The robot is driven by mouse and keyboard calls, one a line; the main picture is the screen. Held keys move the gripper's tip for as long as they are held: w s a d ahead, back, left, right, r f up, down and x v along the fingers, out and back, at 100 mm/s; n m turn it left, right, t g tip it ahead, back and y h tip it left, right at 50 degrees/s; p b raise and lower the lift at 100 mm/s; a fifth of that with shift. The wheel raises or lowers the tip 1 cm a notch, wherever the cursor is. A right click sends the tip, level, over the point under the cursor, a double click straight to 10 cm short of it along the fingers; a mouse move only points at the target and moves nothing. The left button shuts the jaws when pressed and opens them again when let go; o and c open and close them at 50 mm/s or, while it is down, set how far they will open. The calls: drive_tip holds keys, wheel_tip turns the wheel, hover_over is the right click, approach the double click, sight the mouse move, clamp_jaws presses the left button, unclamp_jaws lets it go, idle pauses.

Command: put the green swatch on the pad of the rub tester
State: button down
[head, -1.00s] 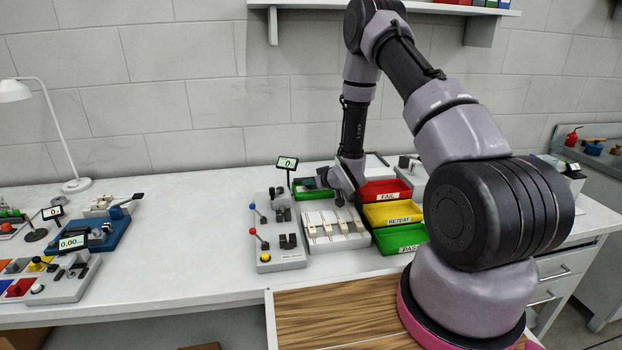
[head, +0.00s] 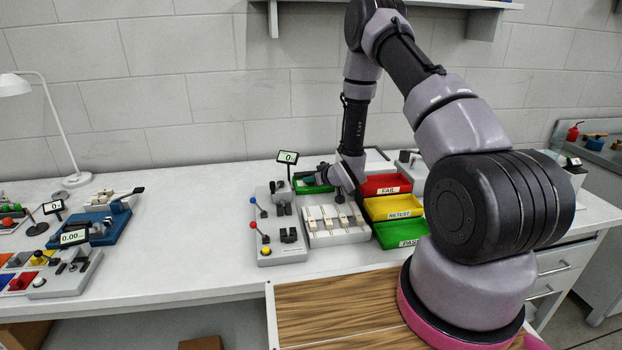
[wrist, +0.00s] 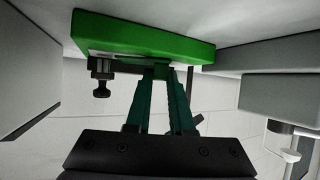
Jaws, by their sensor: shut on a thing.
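My gripper (wrist: 160,74) has two teal fingers, close together at their tips. They look closed on a thin green piece, the green swatch, but little of it shows apart from the fingers. The tips are right up against a green base (wrist: 140,36) with a dark clamp and knob (wrist: 102,78); I take this to be the rub tester. In the head view the green base (head: 308,189) is at the back of the table, left of the red bin, with my gripper (head: 311,181) low over it. The pad is hidden, and I cannot tell whether the swatch touches it.
Red FAIL (head: 387,186), yellow RETEST (head: 393,207) and green PASS (head: 402,234) bins stand right of my wrist. In front is a white rack (head: 336,237) of several samples. A grey lever device (head: 280,254) and a small display (head: 287,157) are left.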

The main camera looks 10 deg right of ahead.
drive_tip(key=c, duration=0.7)
unclamp_jaws()
drive_tip(key=shift+s, duration=0.1)
drive_tip(key=v, duration=1)
drive_tip(key=shift+s+d, duration=0.1)
drive_tip(key=s+d+r+m+h, duration=0.1)
drive_tip(key=d+r+m+h, duration=0.1)
drive_tip(key=r, duration=0.6)
drive_tip(key=s+d+r+m+g+h, duration=0.1)
drive_tip(key=s+d+r, duration=0.15)
drive_tip(key=r, duration=0.55)
drive_tip(key=s+d+r+m+h, duration=0.1)
drive_tip(key=d+r+m+h, duration=0.15)
drive_tip(key=r, duration=0.65)
drive_tip(key=s+a+r+m+g+y, duration=0.1)
drive_tip(key=s+r, duration=0.6)
drive_tip(key=s, duration=0.5)
drive_tip(key=s+a+r+m+g+y, duration=0.2)
drive_tip(key=s+r, duration=0.4)
drive_tip(key=s, duration=0.7)
drive_tip(key=shift+s+a+r, duration=0.2)
drive_tip(key=shift+a+r, duration=0.1)
drive_tip(key=shift+r, duration=0.05)
